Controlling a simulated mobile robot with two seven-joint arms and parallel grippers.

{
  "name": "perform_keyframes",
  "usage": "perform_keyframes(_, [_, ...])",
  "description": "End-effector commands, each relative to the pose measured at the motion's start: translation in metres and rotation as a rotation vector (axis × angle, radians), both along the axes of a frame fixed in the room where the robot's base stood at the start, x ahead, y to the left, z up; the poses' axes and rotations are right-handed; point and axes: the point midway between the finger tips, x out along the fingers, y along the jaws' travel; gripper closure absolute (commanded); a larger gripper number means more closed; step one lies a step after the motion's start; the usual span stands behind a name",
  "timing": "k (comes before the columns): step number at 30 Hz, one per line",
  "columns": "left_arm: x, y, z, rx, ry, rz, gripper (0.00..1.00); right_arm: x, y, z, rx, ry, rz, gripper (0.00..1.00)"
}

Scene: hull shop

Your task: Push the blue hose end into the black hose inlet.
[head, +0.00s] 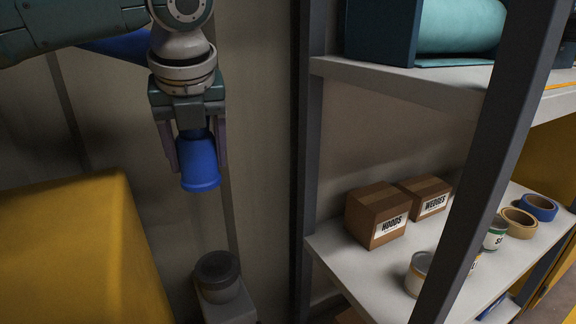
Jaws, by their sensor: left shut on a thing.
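My left gripper (196,155) points down near the top centre-left and is shut on the blue hose end (199,165). The hose end hangs open side down between the two fingers. More blue hose (120,46) shows behind my left arm. The black hose inlet (217,270) is a dark round collar on a grey base, low in the view. It lies below the hose end in the picture, with a clear gap between them. My right gripper is not in view.
A large yellow block (85,250) fills the lower left. To the right stands a shelf unit with dark posts (308,130) and grey shelves (330,242). It holds brown boxes (377,213), cans (418,272), tape rolls (539,207) and a teal roll (460,26).

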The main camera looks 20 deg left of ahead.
Motion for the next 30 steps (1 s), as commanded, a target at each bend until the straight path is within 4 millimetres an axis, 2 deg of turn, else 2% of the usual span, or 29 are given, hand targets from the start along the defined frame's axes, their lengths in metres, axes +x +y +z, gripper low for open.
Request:
perform_keyframes(1, [0.001,0.0,0.01,0.0,-0.003,0.0,0.91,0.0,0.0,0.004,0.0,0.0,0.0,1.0])
perform_keyframes(6, [0.0,0.0,0.023,0.0,-0.002,0.001,0.91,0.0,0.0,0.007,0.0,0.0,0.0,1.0])
perform_keyframes(20, [0.0,0.0,0.024,0.0,0.0,0.001,0.91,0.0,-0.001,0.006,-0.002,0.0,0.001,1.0])
perform_keyframes(23, [0.001,-0.001,0.012,-0.001,0.004,0.0,0.91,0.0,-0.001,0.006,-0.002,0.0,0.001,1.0])
perform_keyframes(30, [0.003,-0.005,-0.061,-0.004,0.006,0.003,0.91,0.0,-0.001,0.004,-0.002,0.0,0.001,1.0])
